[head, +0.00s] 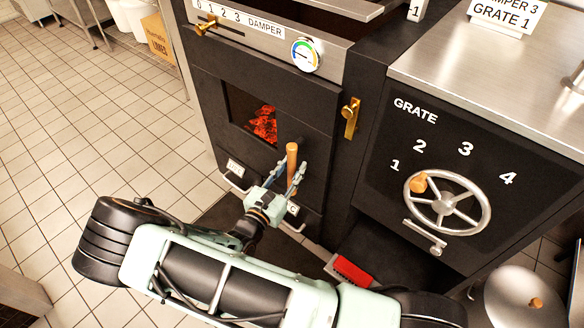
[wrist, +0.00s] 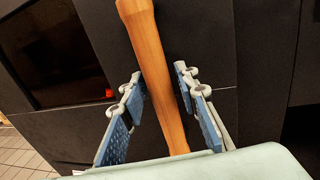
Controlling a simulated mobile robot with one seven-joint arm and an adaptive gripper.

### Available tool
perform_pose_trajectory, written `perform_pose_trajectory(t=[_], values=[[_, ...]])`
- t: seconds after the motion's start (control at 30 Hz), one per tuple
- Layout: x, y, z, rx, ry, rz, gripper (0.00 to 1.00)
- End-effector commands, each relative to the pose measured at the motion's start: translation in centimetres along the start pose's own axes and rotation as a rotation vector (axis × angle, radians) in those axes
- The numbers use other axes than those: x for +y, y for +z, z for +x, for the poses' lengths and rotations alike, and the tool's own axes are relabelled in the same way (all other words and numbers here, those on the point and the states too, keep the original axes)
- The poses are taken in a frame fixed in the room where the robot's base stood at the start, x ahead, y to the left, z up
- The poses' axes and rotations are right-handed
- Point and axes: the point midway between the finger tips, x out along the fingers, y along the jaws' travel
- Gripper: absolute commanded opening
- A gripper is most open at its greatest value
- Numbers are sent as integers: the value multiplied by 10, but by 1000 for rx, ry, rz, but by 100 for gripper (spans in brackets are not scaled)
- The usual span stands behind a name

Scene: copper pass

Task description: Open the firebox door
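The firebox door (head: 305,108) is a dark panel with a window of glowing red embers (head: 263,124). It looks closed against the dark front. An upright wooden handle (head: 292,154) stands at its lower right; it also crosses the middle of the wrist view (wrist: 155,70). My gripper (head: 288,178) is at this handle, with one finger on each side. In the wrist view my gripper (wrist: 160,84) is open, with a gap visible between each finger pad and the wood.
A brass latch (head: 350,118) is right of the door. A grate handwheel (head: 447,203) is further right, beside a steel counter (head: 500,70). A damper slider (head: 207,26) and a gauge (head: 305,55) are above. Tiled floor (head: 90,130) lies open at left.

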Motion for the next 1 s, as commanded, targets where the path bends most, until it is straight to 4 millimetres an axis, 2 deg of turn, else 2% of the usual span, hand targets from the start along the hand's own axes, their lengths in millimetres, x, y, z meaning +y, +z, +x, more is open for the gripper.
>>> perform_pose_trajectory(t=[0.03, 0.23, 0.73, 1.0], values=[[0, 0, 0, 0, 0, 0, 22], [0, 0, 0, 0, 0, 0, 0], [0, 0, -3, 1, -3, 0, 0], [2, -1, -22, 2, -31, 1, 0]])
